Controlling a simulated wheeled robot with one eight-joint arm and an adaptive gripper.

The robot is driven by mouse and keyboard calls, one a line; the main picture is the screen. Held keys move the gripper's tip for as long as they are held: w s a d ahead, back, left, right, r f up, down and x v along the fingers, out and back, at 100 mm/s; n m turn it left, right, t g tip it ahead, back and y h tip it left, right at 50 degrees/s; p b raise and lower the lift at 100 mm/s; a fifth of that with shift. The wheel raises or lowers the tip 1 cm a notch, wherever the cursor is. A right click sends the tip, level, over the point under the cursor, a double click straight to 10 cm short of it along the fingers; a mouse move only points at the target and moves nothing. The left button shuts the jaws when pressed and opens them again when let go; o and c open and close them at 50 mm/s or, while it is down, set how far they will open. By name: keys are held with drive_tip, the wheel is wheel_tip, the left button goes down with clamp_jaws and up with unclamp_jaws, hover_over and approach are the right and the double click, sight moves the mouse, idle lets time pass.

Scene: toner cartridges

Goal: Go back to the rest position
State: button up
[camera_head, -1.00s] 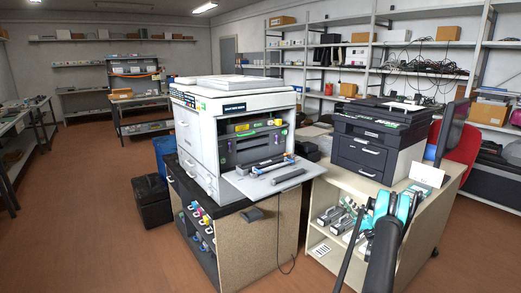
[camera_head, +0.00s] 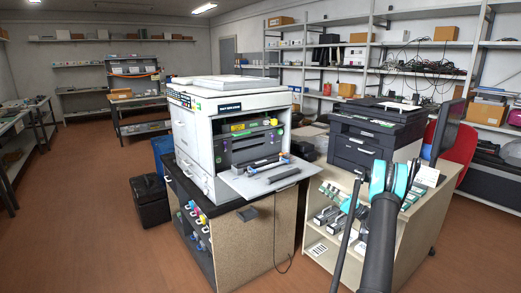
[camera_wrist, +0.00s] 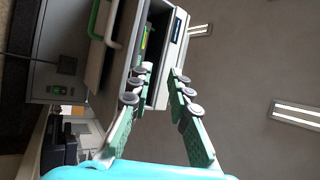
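In the wrist view my gripper (camera_wrist: 160,80) has its two green fingers with round grey pads spread apart, with nothing seen between them. Beyond the fingers, the white printer (camera_wrist: 165,55) shows tilted. In the head view my dark arm with teal parts rises at the lower right, and the fingers cannot be made out clearly there. The white printer (camera_head: 205,125) stands on a cabinet with its front open. A dark cartridge (camera_head: 284,175) lies on its lowered grey tray (camera_head: 250,186).
A black printer (camera_head: 372,140) stands on a light wooden cabinet (camera_head: 400,250) at the right, behind my arm. Coloured toner bottles (camera_head: 197,225) sit in the left cabinet. A black bin (camera_head: 150,203) stands beside it. The brown floor at the left is clear.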

drive_tip(key=s+a+r+m+g+h, duration=0.1)
drive_tip(key=a+r+h, duration=0.15)
drive_tip(key=a, duration=0.35)
drive_tip(key=s+a+r+g+h, duration=0.1)
drive_tip(key=s+a+r+h, duration=0.15)
drive_tip(key=a, duration=0.35)
drive_tip(key=s+a+f+g+h, duration=0.1)
drive_tip(key=s+a+g+h, duration=0.1)
drive_tip(key=s+a+h, duration=0.45)
drive_tip(key=s+d+f+h, duration=0.2)
drive_tip(key=s+h, duration=0.1)
drive_tip(key=s, duration=0.8)
drive_tip(key=s+d+f+n+h, duration=0.1)
drive_tip(key=s+d+f+h, duration=0.1)
drive_tip(key=s, duration=0.9)
drive_tip(key=s+d+f+n+g+h, duration=0.1)
drive_tip(key=s+d+f+h, duration=0.2)
drive_tip(key=s, duration=0.9)
drive_tip(key=shift+f+h, duration=0.7)
drive_tip(key=shift+h, duration=0.35)
